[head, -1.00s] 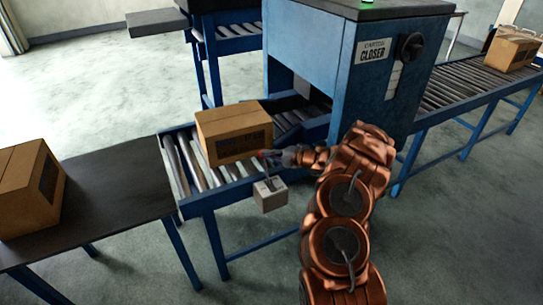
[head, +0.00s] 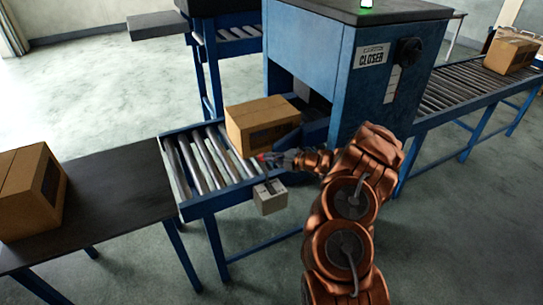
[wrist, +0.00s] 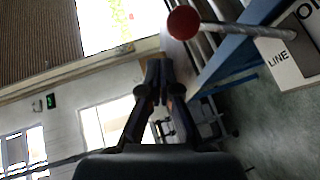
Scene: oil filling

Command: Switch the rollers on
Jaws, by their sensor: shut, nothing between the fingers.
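The roller conveyor (head: 178,168) leads into the blue carton closer machine (head: 345,95). A cardboard box (head: 262,123) sits on the rollers near the machine's opening. A light grey switch box (head: 270,196) is fixed to the conveyor's near side. In the wrist view this box, marked "LINE" (wrist: 290,58), shows at the upper right with a lever ending in a red ball (wrist: 184,22). My gripper (head: 270,158) is just above the switch box, by the conveyor edge. In the wrist view my gripper (wrist: 157,65) is shut and empty, with the red ball beyond and to its right.
Another cardboard box (head: 30,192) sits on the dark table (head: 110,190) at left. A further box (head: 511,55) is on the outfeed rollers (head: 455,85) at right. A green light (head: 366,4) glows on the machine. The floor at front left is clear.

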